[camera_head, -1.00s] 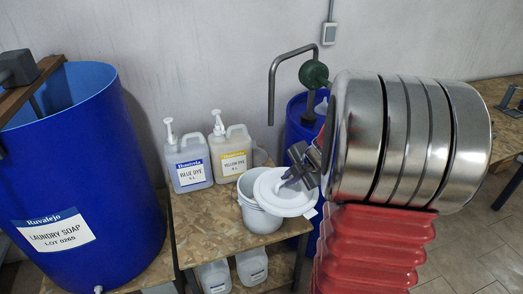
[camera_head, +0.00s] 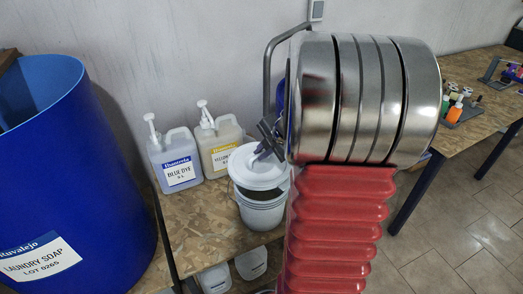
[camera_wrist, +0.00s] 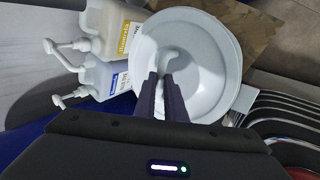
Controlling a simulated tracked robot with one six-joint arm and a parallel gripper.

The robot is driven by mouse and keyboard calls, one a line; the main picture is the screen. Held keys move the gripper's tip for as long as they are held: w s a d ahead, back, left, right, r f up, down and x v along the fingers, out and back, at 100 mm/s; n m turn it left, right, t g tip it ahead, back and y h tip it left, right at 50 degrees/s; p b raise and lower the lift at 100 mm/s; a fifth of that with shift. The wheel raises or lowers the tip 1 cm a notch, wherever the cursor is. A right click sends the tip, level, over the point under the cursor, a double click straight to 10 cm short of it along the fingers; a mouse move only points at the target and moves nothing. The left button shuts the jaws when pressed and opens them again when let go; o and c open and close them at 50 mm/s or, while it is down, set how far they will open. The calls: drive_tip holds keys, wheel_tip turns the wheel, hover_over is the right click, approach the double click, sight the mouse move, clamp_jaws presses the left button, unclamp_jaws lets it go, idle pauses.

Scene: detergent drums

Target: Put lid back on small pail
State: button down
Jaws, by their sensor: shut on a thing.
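The small white pail (camera_head: 262,214) stands on the chipboard table in the head view. The round white lid (camera_head: 245,177) is over it, with a dark gap showing between the lid's front edge and the pail's rim. My gripper (camera_head: 266,152) is shut on the lid's raised handle. In the wrist view my gripper (camera_wrist: 162,80) pinches that handle, and the lid (camera_wrist: 212,62) fills the middle. The lid hides most of the pail's opening and the pail's back rim. I cannot tell whether the lid touches the rim anywhere.
A blue dye jug (camera_head: 175,160) and a yellow dye jug (camera_head: 218,143) stand left of the pail. A large blue drum (camera_head: 60,170) is at far left. More jugs (camera_head: 250,262) sit below. A table with small items (camera_head: 456,108) is at right.

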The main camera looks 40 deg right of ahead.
sight(266, 166)
drive_tip(key=shift+s+d+f, duration=0.1)
drive_tip(key=shift+s+d, duration=0.1)
drive_tip(key=shift+f, duration=3.05)
drive_tip(key=shift+s, duration=0.1)
drive_tip(key=shift+f, duration=0.15)
idle(0.4)
drive_tip(key=c, duration=1.3)
unclamp_jaws()
drive_tip(key=shift+o, duration=0.2)
drive_tip(key=shift+r, duration=3.55)
drive_tip(key=shift+c, duration=0.6)
